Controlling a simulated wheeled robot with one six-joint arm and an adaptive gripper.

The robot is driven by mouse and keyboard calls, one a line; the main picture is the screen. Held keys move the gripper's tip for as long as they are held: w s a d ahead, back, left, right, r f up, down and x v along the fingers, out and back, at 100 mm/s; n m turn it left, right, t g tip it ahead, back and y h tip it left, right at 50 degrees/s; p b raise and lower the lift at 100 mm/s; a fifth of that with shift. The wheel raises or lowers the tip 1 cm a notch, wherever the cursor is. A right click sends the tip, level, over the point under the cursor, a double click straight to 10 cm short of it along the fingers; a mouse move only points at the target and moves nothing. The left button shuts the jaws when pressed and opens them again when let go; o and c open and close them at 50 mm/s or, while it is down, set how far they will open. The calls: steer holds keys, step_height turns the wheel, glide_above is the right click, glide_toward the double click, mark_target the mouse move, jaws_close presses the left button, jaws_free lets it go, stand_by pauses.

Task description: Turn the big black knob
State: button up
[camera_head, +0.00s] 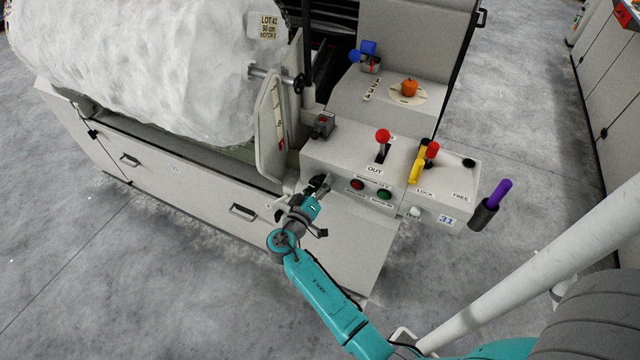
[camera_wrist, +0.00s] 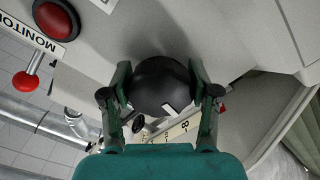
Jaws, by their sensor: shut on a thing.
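The big black knob (camera_wrist: 162,84) shows in the wrist view as a round dark dome with a white mark near its lower edge. It sits on the grey machine panel between the two fingers of my gripper (camera_wrist: 160,74), which are closed on its sides. In the head view my gripper (camera_head: 318,184) is at the front face of the grey control console (camera_head: 335,160), left of the red and green buttons. There the knob is largely hidden by my fingers.
Near my gripper are a red button (camera_head: 357,184), a green button (camera_head: 384,194) and a red-balled lever (camera_head: 383,136). A yellow piece (camera_head: 417,166) and a purple handle (camera_head: 497,194) are further right. A large white fibre roll (camera_head: 150,65) lies at left.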

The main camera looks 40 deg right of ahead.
steer(key=shift+n, duration=1.1)
steer(key=o, duration=1.2)
steer(key=shift+c, duration=0.2)
steer(key=v, duration=1.2)
